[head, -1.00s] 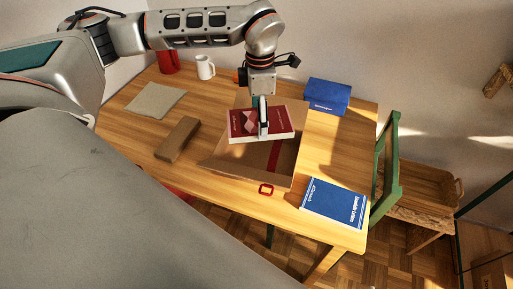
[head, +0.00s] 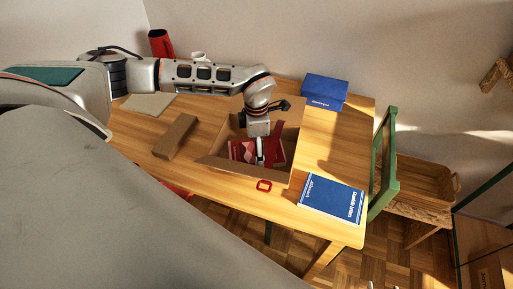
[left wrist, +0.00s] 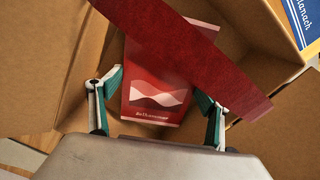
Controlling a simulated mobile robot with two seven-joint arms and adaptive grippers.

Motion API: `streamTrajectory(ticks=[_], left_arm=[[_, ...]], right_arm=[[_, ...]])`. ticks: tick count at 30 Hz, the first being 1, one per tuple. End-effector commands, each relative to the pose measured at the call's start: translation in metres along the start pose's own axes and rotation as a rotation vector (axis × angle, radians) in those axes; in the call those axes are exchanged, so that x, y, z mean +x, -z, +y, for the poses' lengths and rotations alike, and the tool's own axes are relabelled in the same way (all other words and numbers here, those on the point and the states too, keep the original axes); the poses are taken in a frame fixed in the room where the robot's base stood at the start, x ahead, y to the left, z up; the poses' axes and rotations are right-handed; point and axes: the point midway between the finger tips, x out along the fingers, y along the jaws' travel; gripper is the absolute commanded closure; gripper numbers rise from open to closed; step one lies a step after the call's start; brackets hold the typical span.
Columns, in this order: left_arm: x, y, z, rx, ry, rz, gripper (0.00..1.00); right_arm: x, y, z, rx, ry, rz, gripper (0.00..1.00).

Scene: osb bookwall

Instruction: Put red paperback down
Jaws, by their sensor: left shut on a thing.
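The red paperback (head: 241,150) has a pale wave design on its cover. It is down inside the open cardboard box (head: 272,177) on the table. My left gripper (head: 259,158) reaches into the box from above and is shut on the paperback. In the left wrist view the fingers (left wrist: 160,88) lie at both sides of the paperback (left wrist: 155,108). A dark red strip (left wrist: 200,50) crosses over the paperback's upper part there and hides some of it. I cannot tell whether the paperback touches the box floor. My right gripper is not in view.
A blue box (head: 325,91) stands behind right, and a blue book (head: 332,200) lies front right. A brown block (head: 176,136) lies left of the cardboard box. A red square ring (head: 264,186) lies in front. A green chair (head: 384,165) stands at the right edge.

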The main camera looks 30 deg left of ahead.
Motion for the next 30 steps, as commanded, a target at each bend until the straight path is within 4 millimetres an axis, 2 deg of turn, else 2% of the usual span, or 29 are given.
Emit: streamTrajectory(ticks=[11, 12, 13, 24, 30], left_arm=[[0.003, -0.001, 0.001, 0.001, -0.001, -0.002, 0.51], [0.003, -0.001, 0.000, 0.001, -0.001, -0.002, 0.15], [0.003, -0.001, 0.000, 0.001, -0.001, -0.002, 0.07], [0.002, -0.001, 0.001, 0.001, -0.001, -0.002, 0.06], [-0.018, -0.001, 0.002, 0.000, -0.004, -0.005, 0.06]], right_arm=[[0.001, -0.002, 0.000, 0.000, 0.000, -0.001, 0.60], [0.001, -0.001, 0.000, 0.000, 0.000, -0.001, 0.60], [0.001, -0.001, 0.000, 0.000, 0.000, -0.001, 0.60], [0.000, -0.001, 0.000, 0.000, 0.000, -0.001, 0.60], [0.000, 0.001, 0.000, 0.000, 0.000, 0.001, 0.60]])
